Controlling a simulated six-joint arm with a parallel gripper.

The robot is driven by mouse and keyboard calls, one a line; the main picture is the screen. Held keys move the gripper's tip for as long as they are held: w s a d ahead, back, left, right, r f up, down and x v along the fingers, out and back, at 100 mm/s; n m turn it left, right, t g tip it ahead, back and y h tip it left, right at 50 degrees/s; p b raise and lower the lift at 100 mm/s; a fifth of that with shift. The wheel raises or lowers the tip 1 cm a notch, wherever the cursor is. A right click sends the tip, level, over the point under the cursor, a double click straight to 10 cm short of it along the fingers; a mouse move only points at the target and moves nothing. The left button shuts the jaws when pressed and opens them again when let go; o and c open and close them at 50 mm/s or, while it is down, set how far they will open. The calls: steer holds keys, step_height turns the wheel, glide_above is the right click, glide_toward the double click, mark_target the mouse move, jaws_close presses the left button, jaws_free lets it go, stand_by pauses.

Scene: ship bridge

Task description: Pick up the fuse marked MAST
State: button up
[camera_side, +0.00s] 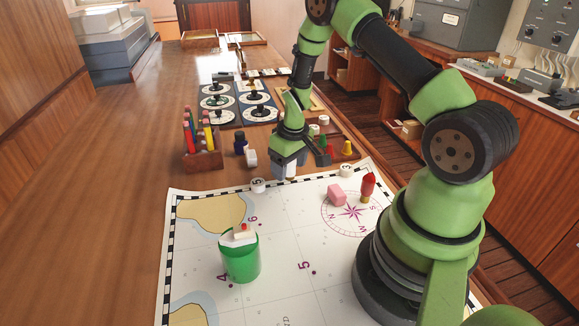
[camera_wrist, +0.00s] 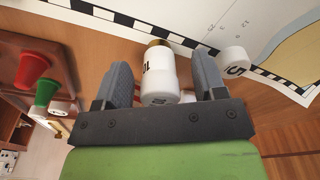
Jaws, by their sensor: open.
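My gripper (camera_side: 290,158) is low over the table, just beyond the far edge of the chart. In the wrist view my gripper (camera_wrist: 161,68) is open, with one finger on each side of a white cylinder (camera_wrist: 158,72) with a brass-coloured end. It looks like a fuse. Dark marks show on its side and near end, but I cannot read MAST on it. In the side view part of the white cylinder (camera_side: 291,172) shows below the fingers; the rest is hidden. I cannot tell whether either finger touches it.
A white numbered disc (camera_wrist: 233,61) lies right of the fingers. Red (camera_wrist: 31,69) and green (camera_wrist: 46,92) pieces stand in a wooden tray at left. A green cup (camera_side: 240,262), pink block (camera_side: 337,195) and red-topped piece (camera_side: 368,187) stand on the chart (camera_side: 290,225). A pencil block (camera_side: 203,160) is left.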

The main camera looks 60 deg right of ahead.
steer(key=shift+f, duration=0.2)
steer(key=c, duration=1)
